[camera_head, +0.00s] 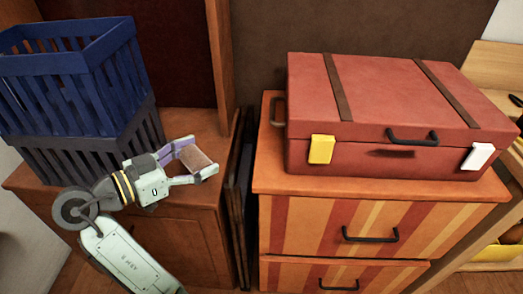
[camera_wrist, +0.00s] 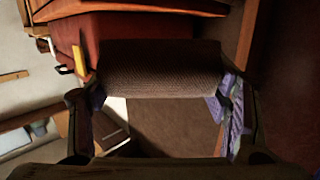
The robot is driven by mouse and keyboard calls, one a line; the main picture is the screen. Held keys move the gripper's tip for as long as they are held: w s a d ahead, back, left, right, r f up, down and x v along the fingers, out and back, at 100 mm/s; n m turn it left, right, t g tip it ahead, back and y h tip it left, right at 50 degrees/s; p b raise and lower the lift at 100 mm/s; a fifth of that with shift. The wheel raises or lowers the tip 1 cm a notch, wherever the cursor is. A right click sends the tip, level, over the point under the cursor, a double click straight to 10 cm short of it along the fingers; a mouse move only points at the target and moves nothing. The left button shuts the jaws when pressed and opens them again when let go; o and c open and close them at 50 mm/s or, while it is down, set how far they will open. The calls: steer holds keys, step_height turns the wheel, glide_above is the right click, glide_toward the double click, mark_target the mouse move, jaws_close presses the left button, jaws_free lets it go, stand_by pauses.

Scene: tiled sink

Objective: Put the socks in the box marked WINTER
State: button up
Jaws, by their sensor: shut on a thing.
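My gripper (camera_head: 203,157) is at the left in the head view, above the wooden cabinet and to the right of the crates. It is shut on a brown knitted bundle (camera_head: 196,158), which looks like the socks. In the wrist view the bundle (camera_wrist: 160,68) spans the space between the two fingers, its ribbed weave showing. I can read no WINTER marking in either view, so I cannot tell which container is that box.
A blue slatted crate (camera_head: 112,71) sits on a dark grey crate (camera_head: 85,153) at the left. A closed red suitcase (camera_head: 385,90) with a yellow tag (camera_head: 321,149) and a white tag (camera_head: 477,156) lies on a striped drawer cabinet (camera_head: 385,222). Dark flat panels (camera_head: 240,200) stand between the cabinets.

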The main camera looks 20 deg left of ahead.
step_height(320, 180, down, 2)
steer(key=shift+f+b, duration=0.25)
steer(key=shift+b, duration=0.3)
steer(key=p, duration=0.6)
glide_toward(260, 145)
steer(key=w+d+r, duration=0.1)
steer(key=w, duration=0.2)
steer(key=w+d+r, duration=0.1)
steer(key=w+d, duration=0.1)
steer(key=w, duration=0.1)
steer(key=w+d+r, duration=0.1)
steer(key=w+d, duration=0.1)
steer(key=w, duration=0.1)
steer(key=shift+d, duration=0.1)
steer(key=shift+s+f, duration=0.15)
steer(key=shift+f, duration=0.2)
steer(key=shift+f, duration=0.2)
steer(key=o, duration=1.1)
steer(key=shift+r, duration=0.1)
